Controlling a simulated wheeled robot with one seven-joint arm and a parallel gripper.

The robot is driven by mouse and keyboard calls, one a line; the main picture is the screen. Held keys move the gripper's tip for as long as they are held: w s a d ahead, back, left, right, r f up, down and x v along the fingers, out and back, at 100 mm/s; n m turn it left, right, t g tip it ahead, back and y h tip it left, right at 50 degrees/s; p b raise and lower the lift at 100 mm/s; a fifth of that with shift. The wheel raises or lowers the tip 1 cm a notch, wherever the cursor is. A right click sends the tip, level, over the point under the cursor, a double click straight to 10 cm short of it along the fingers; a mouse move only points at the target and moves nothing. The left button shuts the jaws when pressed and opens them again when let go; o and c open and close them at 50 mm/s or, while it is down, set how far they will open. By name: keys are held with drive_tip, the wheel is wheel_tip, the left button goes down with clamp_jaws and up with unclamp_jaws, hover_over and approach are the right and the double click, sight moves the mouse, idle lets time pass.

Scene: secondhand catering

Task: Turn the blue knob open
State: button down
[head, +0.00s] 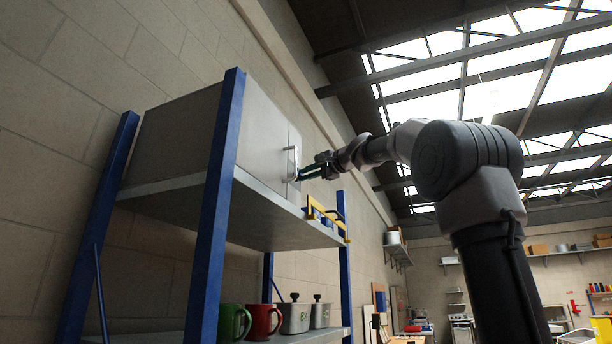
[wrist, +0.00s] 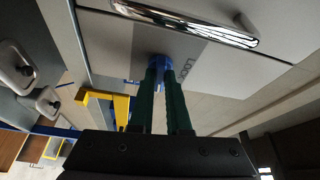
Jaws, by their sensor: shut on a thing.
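The blue knob (wrist: 160,61) is on the front of a grey cabinet, on a darker grey panel (wrist: 200,66) with part of a printed word. My gripper (wrist: 161,72) has its two green fingers closed on the knob's sides. In the head view my gripper (head: 301,178) reaches from the right to the lower part of the cabinet (head: 262,140) front. The knob is small there and mostly hidden by the fingers. How far the knob is turned cannot be told.
A chrome handle (wrist: 186,23) is close to the knob. The cabinet stands on a blue-posted shelf (head: 240,215). A yellow item (head: 327,216) sits at the shelf's edge near my gripper. A green mug (head: 232,322), a red mug (head: 261,321) and metal containers (head: 294,317) stand below.

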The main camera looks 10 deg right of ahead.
drive_tip(key=shift+m+h, duration=0.3)
drive_tip(key=shift+m, duration=0.7)
drive_tip(key=shift+g, duration=0.3)
drive_tip(key=c, duration=0.9)
unclamp_jaws()
drive_tip(key=v, duration=1)
drive_tip(key=shift+s+d, duration=0.25)
drive_tip(key=shift+s, duration=0.05)
